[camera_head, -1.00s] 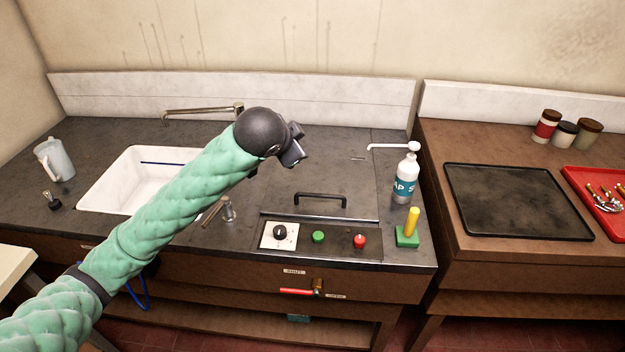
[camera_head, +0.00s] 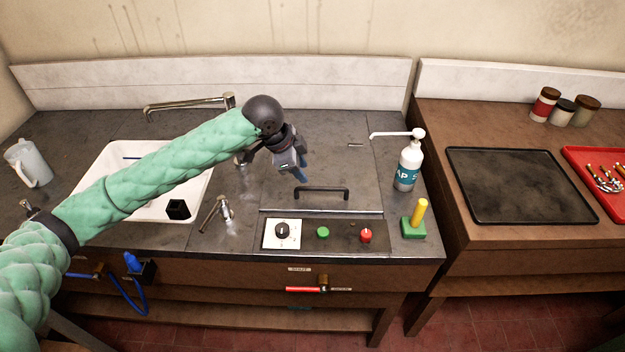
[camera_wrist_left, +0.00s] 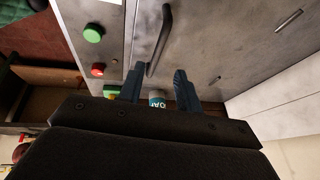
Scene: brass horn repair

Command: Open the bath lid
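The bath lid (camera_head: 350,165) is a flat grey metal panel lying shut in the counter, with a black bar handle (camera_head: 322,190) near its front edge. The handle also shows in the left wrist view (camera_wrist_left: 162,42). My left gripper (camera_head: 302,174) hangs above the lid, just behind and left of the handle, pointing down. In the left wrist view its two blue fingers (camera_wrist_left: 158,72) are spread with nothing between them, and the handle appears beyond the fingertips, apart from them. My right gripper is in neither view.
A control panel (camera_head: 343,237) with a dial, green button and red button lies in front of the lid. A soap bottle (camera_head: 408,165) and a green block with a yellow handle (camera_head: 414,228) stand to the right. A sink (camera_head: 150,208) and taps are left.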

